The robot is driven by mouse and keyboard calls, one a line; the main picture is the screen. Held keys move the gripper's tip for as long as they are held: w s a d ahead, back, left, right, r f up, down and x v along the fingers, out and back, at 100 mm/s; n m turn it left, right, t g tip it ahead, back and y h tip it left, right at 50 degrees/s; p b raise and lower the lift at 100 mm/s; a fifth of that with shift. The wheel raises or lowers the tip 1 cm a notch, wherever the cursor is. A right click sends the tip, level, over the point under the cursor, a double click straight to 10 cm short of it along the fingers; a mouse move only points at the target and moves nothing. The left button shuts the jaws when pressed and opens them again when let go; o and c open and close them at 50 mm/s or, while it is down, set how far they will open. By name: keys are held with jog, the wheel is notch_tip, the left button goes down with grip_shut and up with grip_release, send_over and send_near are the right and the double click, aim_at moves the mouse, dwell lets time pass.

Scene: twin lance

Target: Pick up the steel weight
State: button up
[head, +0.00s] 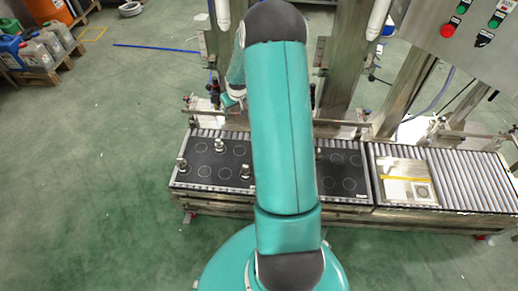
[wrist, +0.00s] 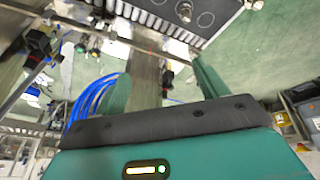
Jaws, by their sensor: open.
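Several small steel weights stand on the black mat (head: 205,178) on the roller conveyor. One steel weight (head: 182,164) is at the mat's left edge, one (head: 219,146) is farther back, one (head: 245,171) is nearer my arm, and another (head: 318,154) shows just right of my arm. In the wrist view one weight (wrist: 184,10) is at the top, on a corner of the mat. My gripper (wrist: 160,82) is open and empty, its two teal fingers apart. In the head view it is small and partly hidden behind my arm, above and behind the mat.
Metal posts and a rail (head: 350,123) stand along the conveyor's back. A flat plate (head: 408,182) lies on the rollers at right. A control box (head: 470,35) hangs at upper right. Jugs (head: 36,52) stand far left. The green floor at left is mostly clear.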

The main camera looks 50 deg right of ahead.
jog(key=s+d+f+m, duration=0.1)
jog(key=s+d+f, duration=0.15)
jog(key=f, duration=0.55)
jog(key=s+d+f, duration=0.2)
jog(key=d+f, duration=0.1)
jog(key=f, duration=0.5)
jog(key=s+d+f+m, duration=0.1)
jog(key=s+d+f, duration=0.15)
jog(key=f, duration=0.55)
jog(key=x, duration=0.9)
jog(key=w+x, duration=0.1)
jog(key=x, duration=0.3)
jog(key=shift+w+d, duration=0.15)
jog(key=shift+d, duration=0.2)
grip_shut()
jog(key=shift+r, duration=0.1)
